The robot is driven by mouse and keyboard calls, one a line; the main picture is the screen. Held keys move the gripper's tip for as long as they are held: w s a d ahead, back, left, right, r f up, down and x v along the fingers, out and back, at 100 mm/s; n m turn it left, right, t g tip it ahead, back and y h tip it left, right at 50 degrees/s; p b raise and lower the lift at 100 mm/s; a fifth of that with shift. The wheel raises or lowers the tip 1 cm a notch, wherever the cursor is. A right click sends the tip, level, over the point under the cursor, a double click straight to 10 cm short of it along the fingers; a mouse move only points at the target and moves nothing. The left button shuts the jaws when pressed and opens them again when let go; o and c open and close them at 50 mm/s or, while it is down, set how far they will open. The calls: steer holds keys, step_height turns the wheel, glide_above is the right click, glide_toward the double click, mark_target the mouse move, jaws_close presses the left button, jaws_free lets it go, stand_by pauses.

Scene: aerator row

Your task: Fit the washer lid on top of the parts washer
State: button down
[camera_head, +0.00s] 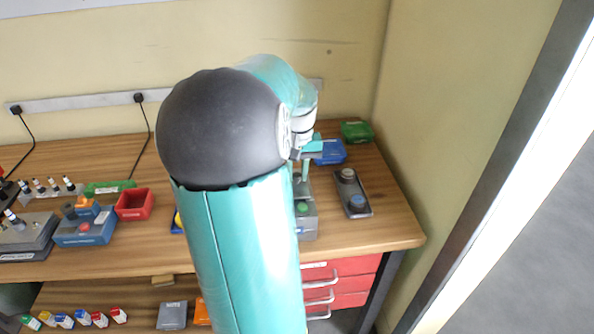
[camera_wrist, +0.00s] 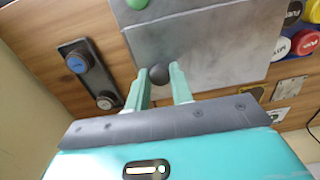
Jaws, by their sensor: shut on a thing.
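The washer lid is a grey metal plate with a round dark knob. It fills the upper middle of the wrist view (camera_wrist: 225,50) and shows partly in the head view behind my arm. My gripper (camera_wrist: 160,85) is shut on the knob, one teal finger on each side. The parts washer is a grey box with a green button (camera_head: 307,222), just below the lid. Part of its face shows beyond the lid in the wrist view (camera_wrist: 165,12). The lid lies over or very close to the washer; I cannot tell if it is seated. My arm hides the washer's left side.
A dark two-button box (camera_head: 352,192) stands right of the washer. A blue bin (camera_head: 331,152) and a green bin (camera_head: 356,131) are behind. A red bin (camera_head: 134,204) and a blue-grey device (camera_head: 84,232) stand left. The bench's front right corner is clear.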

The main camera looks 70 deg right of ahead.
steer(key=shift+f, duration=0.5)
steer(key=c, duration=1.1)
jaws_free()
steer(key=shift+c, duration=0.2)
steer(key=shift+r, duration=3.5)
